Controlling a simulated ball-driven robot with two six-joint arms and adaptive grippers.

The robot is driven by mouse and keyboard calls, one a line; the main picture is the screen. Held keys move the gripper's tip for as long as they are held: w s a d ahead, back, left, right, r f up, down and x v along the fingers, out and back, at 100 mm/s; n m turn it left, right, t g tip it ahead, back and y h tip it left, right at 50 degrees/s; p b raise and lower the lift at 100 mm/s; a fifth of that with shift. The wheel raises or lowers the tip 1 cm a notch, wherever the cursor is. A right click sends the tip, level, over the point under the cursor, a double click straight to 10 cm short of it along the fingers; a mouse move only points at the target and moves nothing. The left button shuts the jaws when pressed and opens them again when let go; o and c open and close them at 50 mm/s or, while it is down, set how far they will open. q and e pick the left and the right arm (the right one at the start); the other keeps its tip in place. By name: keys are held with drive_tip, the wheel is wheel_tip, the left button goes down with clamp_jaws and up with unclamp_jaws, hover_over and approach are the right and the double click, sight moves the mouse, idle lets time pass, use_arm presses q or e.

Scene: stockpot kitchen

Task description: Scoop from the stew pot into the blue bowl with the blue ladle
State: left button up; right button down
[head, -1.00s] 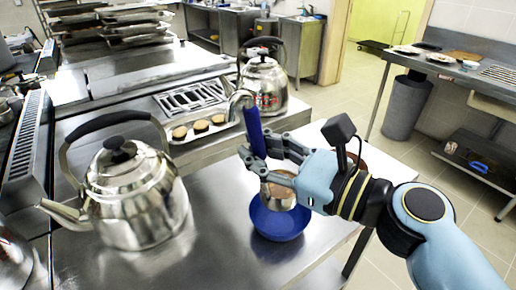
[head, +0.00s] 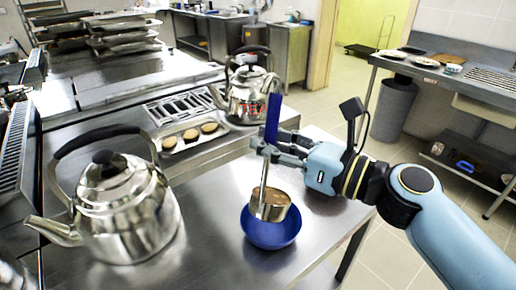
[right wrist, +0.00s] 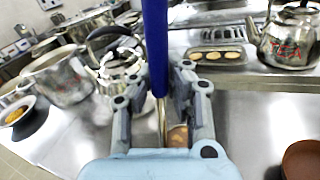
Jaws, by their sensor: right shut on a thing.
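My right gripper (head: 268,146) is shut on the blue ladle and holds it nearly upright. The ladle has a blue handle (head: 272,122), a thin metal shaft and a metal cup (head: 270,210) with brown contents. The cup is over the blue bowl (head: 270,236), its lower part overlapping the bowl's opening; I cannot tell whether they touch. In the right wrist view the handle (right wrist: 155,45) stands between the fingers, and part of the brown contents (right wrist: 178,136) shows below. A metal pot (right wrist: 65,82) shows at left there; I cannot tell whether it is the stew pot. My left gripper is not in view.
A large kettle (head: 125,213) stands left of the bowl, and a second kettle (head: 250,92) stands behind. A tray of round brown pieces (head: 190,135) lies behind the gripper. A brown bowl (right wrist: 302,160) shows in the right wrist view. The metal counter is bare between kettle and bowl.

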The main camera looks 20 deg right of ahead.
drive_tip(key=shift+w+d+f+m+b, duration=0.7)
drive_tip(key=shift+w+d+f+m, duration=1.25)
drive_tip(key=shift+d+m, duration=0.9)
drive_tip(key=shift+w+d+f+m+b, duration=0.7)
drive_tip(key=shift+w+d+f+m, duration=1.45)
drive_tip(key=shift+m, duration=1)
drive_tip(key=shift+w+d+f+m+b, duration=0.7)
drive_tip(key=shift+w+d+f+m, duration=1)
drive_tip(key=shift+d+m, duration=1.25)
drive_tip(key=shift+r, duration=0.15)
